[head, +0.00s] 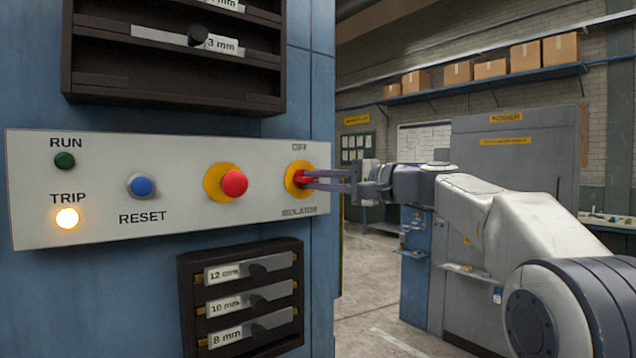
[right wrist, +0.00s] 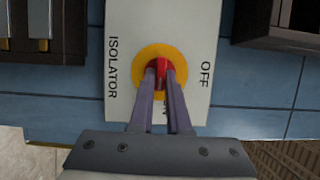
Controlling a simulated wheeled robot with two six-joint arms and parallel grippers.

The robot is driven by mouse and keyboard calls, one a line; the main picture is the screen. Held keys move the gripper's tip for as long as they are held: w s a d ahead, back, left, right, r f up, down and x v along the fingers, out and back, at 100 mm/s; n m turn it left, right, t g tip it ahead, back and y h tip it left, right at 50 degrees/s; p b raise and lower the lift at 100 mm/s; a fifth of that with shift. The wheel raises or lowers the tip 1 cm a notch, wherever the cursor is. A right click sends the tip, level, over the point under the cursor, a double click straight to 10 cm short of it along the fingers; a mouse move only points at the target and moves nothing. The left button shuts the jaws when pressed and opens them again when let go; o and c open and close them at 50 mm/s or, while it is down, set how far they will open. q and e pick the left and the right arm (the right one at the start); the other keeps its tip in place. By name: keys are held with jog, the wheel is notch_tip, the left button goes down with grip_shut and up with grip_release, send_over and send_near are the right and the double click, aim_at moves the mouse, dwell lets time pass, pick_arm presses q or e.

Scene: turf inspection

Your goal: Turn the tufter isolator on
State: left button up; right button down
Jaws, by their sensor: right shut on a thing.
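The isolator (head: 293,180) is a red handle on a round yellow plate at the right end of the pale control panel (head: 100,218). OFF is printed above it and ISOLATOR below it. My right gripper (head: 308,180) reaches in from the right and is shut on the red handle. In the right wrist view the two fingers (right wrist: 163,80) close on the red handle (right wrist: 162,66), in the middle of the yellow disc (right wrist: 141,57). A label between the fingers is partly hidden. The amber TRIP lamp (head: 67,218) is lit; the green RUN lamp (head: 64,160) looks dark. My left gripper is not in view.
A red push button (head: 234,183) and a blue RESET button (head: 141,186) sit left of the isolator. A dark rack (head: 190,310) with labelled slides stands below the panel, another (head: 95,60) above. Open floor (head: 370,290) lies to the right.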

jog(key=shift+d, duration=0.1)
jog(key=c, duration=0.9)
grip_release()
jog(key=shift+s+d+f, duration=0.1)
jog(key=shift+s+d, duration=0.1)
jog(key=shift+d, duration=0.15)
jog(key=b+v, duration=0.3)
jog(key=v, duration=0.6)
jog(key=shift+s+d, duration=0.1)
jog(key=shift+d, duration=0.2)
